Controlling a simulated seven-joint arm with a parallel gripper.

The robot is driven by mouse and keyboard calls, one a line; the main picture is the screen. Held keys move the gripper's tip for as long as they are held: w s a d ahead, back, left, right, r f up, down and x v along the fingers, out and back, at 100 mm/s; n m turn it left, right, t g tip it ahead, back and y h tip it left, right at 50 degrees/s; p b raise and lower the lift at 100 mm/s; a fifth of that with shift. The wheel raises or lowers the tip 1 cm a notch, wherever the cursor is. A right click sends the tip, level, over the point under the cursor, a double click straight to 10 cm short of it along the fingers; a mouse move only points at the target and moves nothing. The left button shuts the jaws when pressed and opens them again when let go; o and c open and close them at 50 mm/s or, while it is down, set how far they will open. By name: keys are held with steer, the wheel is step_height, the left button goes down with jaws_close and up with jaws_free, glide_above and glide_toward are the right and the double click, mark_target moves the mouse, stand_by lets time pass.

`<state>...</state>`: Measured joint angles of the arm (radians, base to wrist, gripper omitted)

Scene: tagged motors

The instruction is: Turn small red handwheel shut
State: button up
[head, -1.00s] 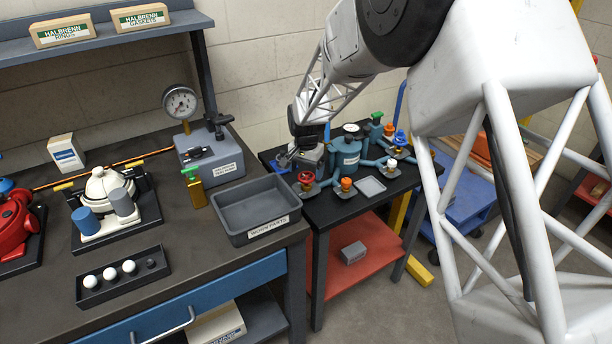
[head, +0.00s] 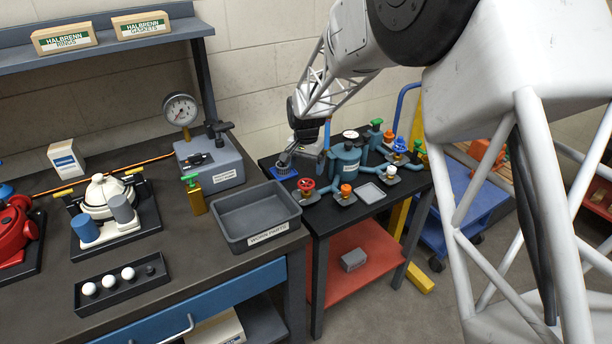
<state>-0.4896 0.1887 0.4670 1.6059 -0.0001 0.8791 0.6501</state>
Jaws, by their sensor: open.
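The small red handwheel (head: 306,185) sits on a grey base at the left front of the black-topped cart (head: 343,217), beside the blue tank (head: 345,160). My gripper (head: 284,164) is at the cart's back left corner, above and behind the red handwheel and apart from it. It is pointed down over a small blue piece (head: 284,172), and I cannot tell whether it touches that piece. The jaws are open, though small in the picture. Nothing covers the red handwheel.
An orange handwheel (head: 346,189), a white one (head: 391,171), a blue one (head: 399,145) and green ones (head: 377,123) stand around the tank. A grey worn-parts bin (head: 256,216) is at the left on the workbench. A small grey tray (head: 370,193) lies at the cart's front.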

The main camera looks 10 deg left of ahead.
mark_target(306, 183)
steer(key=n, duration=0.4)
steer(key=shift+n, duration=0.4)
steer(key=n, duration=0.5)
steer(key=shift+w+f+n, duration=0.1)
steer(key=shift+n, duration=0.2)
steer(key=shift+f, duration=0.1)
steer(key=shift+f, duration=3.85)
steer(key=c, duration=0.9)
